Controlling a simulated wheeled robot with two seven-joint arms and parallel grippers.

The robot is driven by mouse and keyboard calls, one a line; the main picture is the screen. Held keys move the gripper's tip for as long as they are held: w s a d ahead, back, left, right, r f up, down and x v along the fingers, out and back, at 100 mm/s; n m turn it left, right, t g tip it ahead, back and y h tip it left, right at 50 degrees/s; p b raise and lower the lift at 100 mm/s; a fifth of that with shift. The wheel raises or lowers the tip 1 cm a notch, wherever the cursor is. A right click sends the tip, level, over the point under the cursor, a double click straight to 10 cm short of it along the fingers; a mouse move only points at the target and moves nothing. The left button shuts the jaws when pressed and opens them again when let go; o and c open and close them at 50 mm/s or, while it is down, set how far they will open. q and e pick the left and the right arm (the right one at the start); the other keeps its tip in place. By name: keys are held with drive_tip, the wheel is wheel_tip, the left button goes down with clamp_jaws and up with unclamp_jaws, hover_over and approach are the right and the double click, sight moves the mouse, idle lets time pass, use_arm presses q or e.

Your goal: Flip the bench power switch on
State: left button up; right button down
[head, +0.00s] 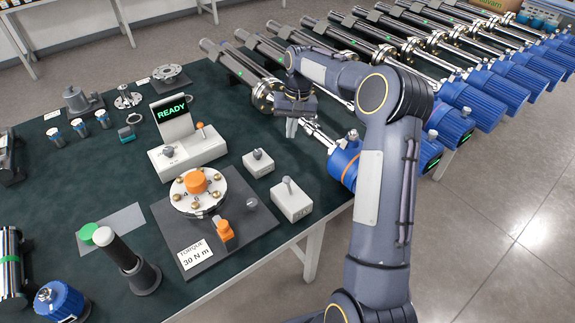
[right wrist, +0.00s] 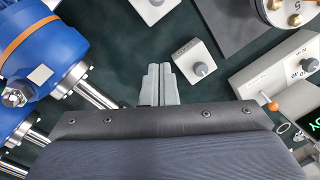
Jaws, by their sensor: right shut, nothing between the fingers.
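My right gripper (head: 291,128) is shut and empty over the right side of the green bench. Its closed fingers also show in the right wrist view (right wrist: 160,85). A white box with an upright grey lever (head: 291,203) stands near the bench's front right edge, apart from the fingers; its near part shows at the top of the wrist view (right wrist: 153,8). A smaller white box with a grey knob (head: 258,164) stands behind it, also in the wrist view (right wrist: 190,62). I cannot read which one is labelled bench power. My left gripper is not in view.
A white console (head: 188,153) with a lit READY display (head: 173,112) and an orange-tipped lever stands left of the boxes. A torque plate (head: 180,240) with a flanged fixture lies in front. Blue-ended tubes (head: 345,160) crowd the right side.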

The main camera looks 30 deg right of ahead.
sight(288, 186)
drive_tip(key=s+a+f+p, duration=0.1)
drive_tip(key=f, duration=0.2)
drive_tip(key=a+f, duration=0.1)
drive_tip(key=f, duration=0.2)
drive_tip(key=s+f+p, duration=0.1)
drive_tip(key=f, duration=0.3)
drive_tip(key=shift+s+a+f+p, duration=0.1)
drive_tip(key=shift+s+a+p, duration=0.2)
drive_tip(key=shift+a+p, duration=0.1)
drive_tip(key=shift+s+a+f, duration=0.2)
drive_tip(key=shift+s+a, duration=0.05)
drive_tip(key=shift+s, duration=0.1)
